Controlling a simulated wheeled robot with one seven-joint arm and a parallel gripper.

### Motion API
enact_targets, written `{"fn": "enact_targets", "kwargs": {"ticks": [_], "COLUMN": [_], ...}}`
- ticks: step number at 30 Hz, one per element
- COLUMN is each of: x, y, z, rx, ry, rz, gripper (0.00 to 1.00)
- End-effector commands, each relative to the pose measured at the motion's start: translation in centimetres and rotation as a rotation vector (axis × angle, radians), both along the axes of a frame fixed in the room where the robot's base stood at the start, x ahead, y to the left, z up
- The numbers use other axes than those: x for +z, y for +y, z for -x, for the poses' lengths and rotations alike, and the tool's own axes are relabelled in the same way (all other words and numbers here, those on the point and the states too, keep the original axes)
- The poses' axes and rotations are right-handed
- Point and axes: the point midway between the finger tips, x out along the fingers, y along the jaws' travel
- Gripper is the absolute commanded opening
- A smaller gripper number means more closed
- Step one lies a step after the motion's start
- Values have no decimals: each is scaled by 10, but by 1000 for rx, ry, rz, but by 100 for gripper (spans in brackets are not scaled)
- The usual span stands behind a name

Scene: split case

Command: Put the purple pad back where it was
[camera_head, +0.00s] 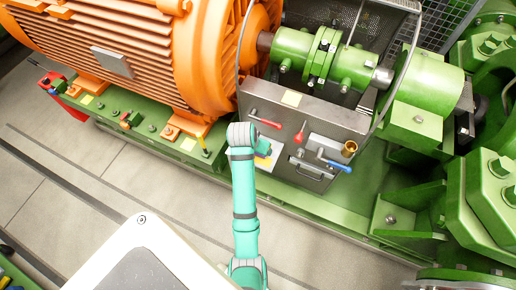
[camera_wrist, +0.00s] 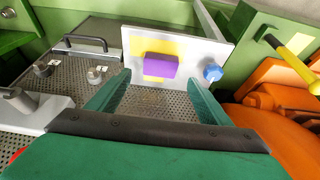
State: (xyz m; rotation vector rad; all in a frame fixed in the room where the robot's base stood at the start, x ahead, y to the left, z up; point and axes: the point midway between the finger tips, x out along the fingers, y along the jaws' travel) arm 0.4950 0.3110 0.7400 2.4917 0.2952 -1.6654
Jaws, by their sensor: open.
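In the wrist view the purple pad (camera_wrist: 160,66) is a small block against a pale upright plate (camera_wrist: 193,49) with yellow patches on its face. The pad overlaps the yellow area. My gripper (camera_wrist: 160,80) is open, with its two green fingers spread to the left and right of the pad's lower edge. The pad appears ahead of the fingertips; I cannot tell the exact gap.
A blue knob (camera_wrist: 212,73) sits on the plate's right side, close to the right finger. A dark handle (camera_wrist: 86,40) and metal knobs stand on the perforated cover at left. An orange motor (camera_head: 130,45), green shaft coupling (camera_head: 320,55) and red lever (camera_head: 299,136) surround the area.

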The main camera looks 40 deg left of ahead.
Motion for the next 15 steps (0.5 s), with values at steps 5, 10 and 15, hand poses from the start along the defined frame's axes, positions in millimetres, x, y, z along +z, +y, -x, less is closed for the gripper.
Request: {"fn": "enact_targets", "kwargs": {"ticks": [5, 10, 15], "x": [31, 49, 55], "y": [-3, -4, -7], "z": [12, 19, 21], "rx": [0, 0, -4], "ry": [-3, -2, 0], "rz": [-2, 0, 0], "gripper": [73, 73, 73]}}
